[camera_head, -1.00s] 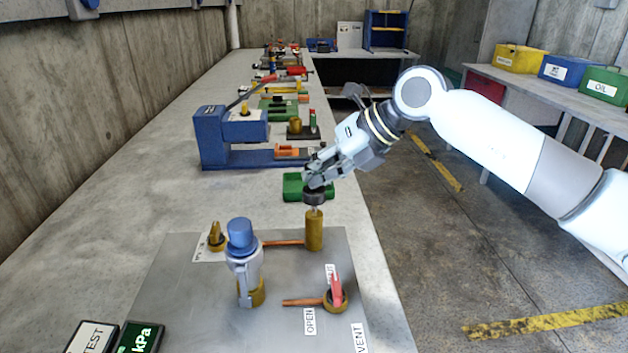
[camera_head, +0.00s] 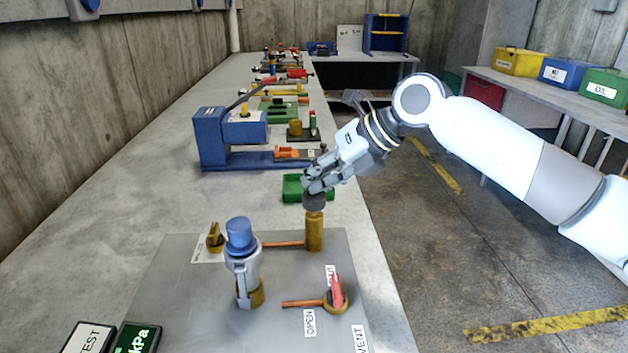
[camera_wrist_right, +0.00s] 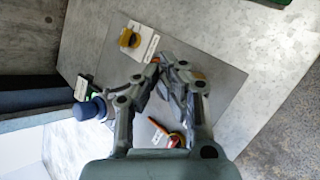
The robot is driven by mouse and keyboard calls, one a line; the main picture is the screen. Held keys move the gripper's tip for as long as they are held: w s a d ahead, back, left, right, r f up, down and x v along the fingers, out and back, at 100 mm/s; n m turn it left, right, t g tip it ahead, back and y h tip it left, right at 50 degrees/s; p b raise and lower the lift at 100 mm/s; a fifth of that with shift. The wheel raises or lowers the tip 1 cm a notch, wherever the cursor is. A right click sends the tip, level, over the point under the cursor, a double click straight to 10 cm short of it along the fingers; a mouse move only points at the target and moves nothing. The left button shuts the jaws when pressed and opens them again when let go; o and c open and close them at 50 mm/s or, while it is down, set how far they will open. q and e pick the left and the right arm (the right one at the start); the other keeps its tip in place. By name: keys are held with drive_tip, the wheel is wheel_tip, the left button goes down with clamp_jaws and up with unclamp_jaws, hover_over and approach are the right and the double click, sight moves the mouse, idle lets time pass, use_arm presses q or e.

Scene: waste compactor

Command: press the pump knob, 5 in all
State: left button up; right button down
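The pump is an upright brass cylinder (camera_head: 314,232) with a dark round knob (camera_head: 314,202) on top, near the right edge of the grey plate. The knob sits right down on the cylinder, with no rod showing between them. My right gripper (camera_head: 314,184) is directly above the knob, its fingertips appearing to touch the top. In the wrist view its fingers (camera_wrist_right: 165,72) are together and hold nothing; they hide the knob. Part of the brass shows beside them (camera_wrist_right: 199,77). My left gripper is in neither view.
A blue-capped fitting (camera_head: 241,240) stands left of the pump. A red-handled vent valve (camera_head: 336,291) is in front of it. A green tray (camera_head: 293,188) and a blue press (camera_head: 212,140) are behind. A kPa display (camera_head: 138,338) is at the front left.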

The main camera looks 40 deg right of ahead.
drive_tip(key=shift+f, duration=0.35)
drive_tip(key=shift+r, duration=0.15)
drive_tip(key=shift+r+p, duration=1.85)
drive_tip(key=shift+r, duration=0.55)
wheel_tip(320, 180, up, 5)
drive_tip(key=p, duration=0.4)
idle(0.8)
